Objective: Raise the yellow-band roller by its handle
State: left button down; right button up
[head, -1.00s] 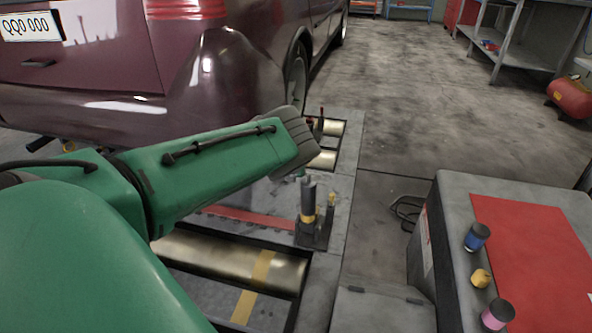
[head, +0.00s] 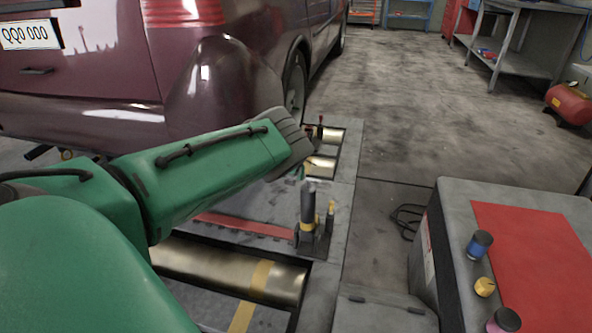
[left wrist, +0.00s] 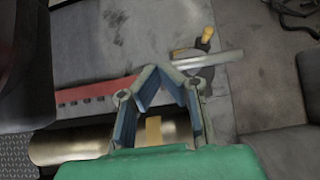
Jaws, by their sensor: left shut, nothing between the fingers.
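The yellow-band roller (head: 215,263) lies in its floor recess in front of my left arm, a metal cylinder with a yellow band (head: 261,275). It also shows in the left wrist view (left wrist: 80,145), partly hidden by my gripper. Beside its right end stands a dark upright post (head: 308,207) with a yellow ring, next to a thin yellow-topped handle (head: 330,212). In the left wrist view the handle's yellow grip (left wrist: 207,35) is ahead and right of my left gripper (left wrist: 158,76). The gripper is shut and empty, apart from the handle. My right gripper is out of view.
A maroon car (head: 120,80) stands at the left. A second roller set (head: 326,150) with a red-topped handle is farther back. A grey cabinet (head: 445,215) with a red mat (head: 540,250) and small jars is at the right.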

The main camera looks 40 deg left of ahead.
pick_arm(q)
jog(key=v, duration=1.2)
jog(key=shift+r, duration=0.15)
